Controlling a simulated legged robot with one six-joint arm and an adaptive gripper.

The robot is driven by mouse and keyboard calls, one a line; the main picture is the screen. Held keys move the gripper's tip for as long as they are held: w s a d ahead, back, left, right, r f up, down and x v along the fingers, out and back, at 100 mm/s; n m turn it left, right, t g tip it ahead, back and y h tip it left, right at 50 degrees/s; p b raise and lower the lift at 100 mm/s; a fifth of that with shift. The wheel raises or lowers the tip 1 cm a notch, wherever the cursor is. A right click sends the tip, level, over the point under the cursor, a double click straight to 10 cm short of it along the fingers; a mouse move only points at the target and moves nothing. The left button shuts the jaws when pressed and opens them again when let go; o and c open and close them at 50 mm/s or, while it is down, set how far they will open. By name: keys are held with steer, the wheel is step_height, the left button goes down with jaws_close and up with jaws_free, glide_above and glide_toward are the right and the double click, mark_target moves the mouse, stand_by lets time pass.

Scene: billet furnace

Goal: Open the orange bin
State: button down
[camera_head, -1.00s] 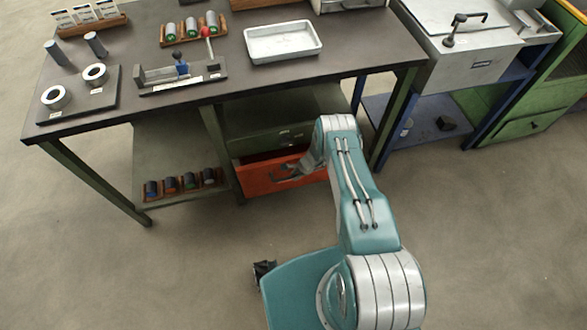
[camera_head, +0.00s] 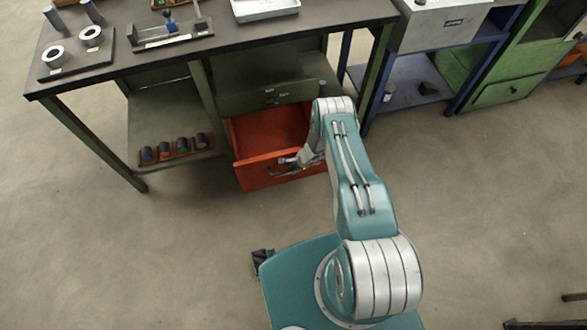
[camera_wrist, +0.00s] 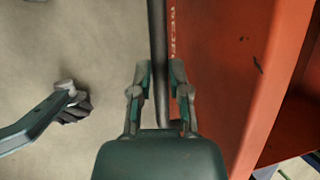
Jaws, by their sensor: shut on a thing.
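The orange bin (camera_head: 262,176) is a drawer under the dark workbench. It is pulled partly out, and its empty-looking orange interior shows from above. In the wrist view its orange front (camera_wrist: 225,75) fills the right side, with lettering near the top. A dark bar handle (camera_wrist: 158,50) runs along the front. My gripper (camera_wrist: 160,80) is shut on this handle, with one finger on each side of it. In the head view my gripper (camera_head: 290,162) is at the drawer's front, partly hidden by my arm.
A closed green drawer (camera_head: 268,97) sits above the bin. A lower shelf (camera_head: 165,120) at left holds a rack of several small cylinders (camera_head: 175,150). The workbench top (camera_head: 210,45) carries fixtures and a tray. A blue stand (camera_head: 405,80) is at right. The floor before the drawer is clear.

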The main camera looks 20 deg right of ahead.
steer(key=shift+s, duration=0.35)
steer(key=c, duration=0.6)
jaws_free()
steer(key=shift+w, duration=0.1)
steer(key=v, duration=1.1)
steer(key=shift+r, duration=0.4)
steer(key=shift+d, duration=0.1)
